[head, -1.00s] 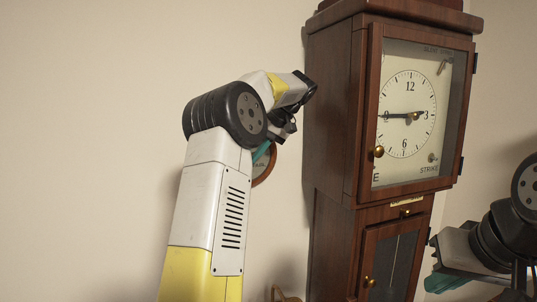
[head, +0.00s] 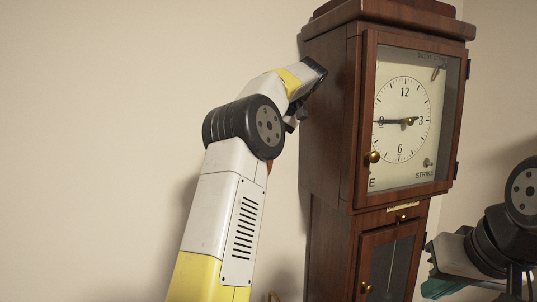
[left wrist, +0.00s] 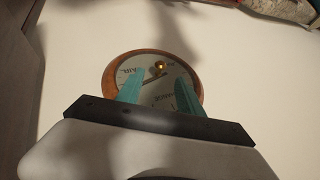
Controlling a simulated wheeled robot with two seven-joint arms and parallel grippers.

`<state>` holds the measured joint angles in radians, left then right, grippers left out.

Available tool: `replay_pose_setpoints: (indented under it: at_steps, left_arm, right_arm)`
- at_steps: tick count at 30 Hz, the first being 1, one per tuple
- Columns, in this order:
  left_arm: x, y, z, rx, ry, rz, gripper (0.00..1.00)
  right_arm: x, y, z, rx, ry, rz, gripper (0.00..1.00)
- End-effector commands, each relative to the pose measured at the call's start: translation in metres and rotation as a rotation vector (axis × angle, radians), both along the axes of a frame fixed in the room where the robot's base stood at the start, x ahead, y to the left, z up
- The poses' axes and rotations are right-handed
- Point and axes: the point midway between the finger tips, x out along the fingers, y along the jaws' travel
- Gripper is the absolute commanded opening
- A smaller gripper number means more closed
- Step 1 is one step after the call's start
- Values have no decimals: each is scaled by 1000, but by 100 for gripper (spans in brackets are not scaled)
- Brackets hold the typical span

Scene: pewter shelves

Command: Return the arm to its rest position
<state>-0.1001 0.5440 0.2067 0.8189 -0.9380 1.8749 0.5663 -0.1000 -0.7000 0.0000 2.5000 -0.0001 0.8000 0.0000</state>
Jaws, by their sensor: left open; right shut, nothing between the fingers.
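My left arm rises from the bottom in the head view, and its gripper is hidden behind the arm. In the left wrist view my left gripper (left wrist: 161,84) has its two teal fingers apart. Both fingers overlap a round wall dial with a wooden rim (left wrist: 113,75) and a brass knob. I cannot tell whether they touch it. Nothing is seen held between them. My right gripper (head: 445,287) is at the lower right of the head view, its teal fingers shut and empty.
A tall wooden clock (head: 330,150) stands right of my left arm, whose upper end overlaps the clock's left side in the picture. Its door (head: 365,120) is closed. Plain wall (head: 90,130) fills the left. Patterned objects (left wrist: 285,10) show at the wrist view's top right.

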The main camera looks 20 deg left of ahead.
Motion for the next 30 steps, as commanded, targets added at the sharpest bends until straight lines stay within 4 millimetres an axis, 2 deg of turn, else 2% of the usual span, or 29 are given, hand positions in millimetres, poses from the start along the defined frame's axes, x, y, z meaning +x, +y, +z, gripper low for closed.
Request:
replay_pose_setpoints:
  at_steps: [5,15,19,23,30]
  left_arm:
    - [0,-8,10,0,-1,-1,44]
    - [-1,-8,11,-1,0,-3,44]
    - [-8,-10,15,-16,-1,-51,44]
    - [-27,-14,19,-56,-2,-166,44]
    - [-88,-33,3,-183,-20,-412,44]
  right_arm:
    - [0,0,0,0,0,0,0]
    - [0,0,0,0,0,0,0]
    - [0,0,0,0,0,0,0]
    - [0,0,0,0,0,0,0]
    - [0,0,0,0,0,0,0]
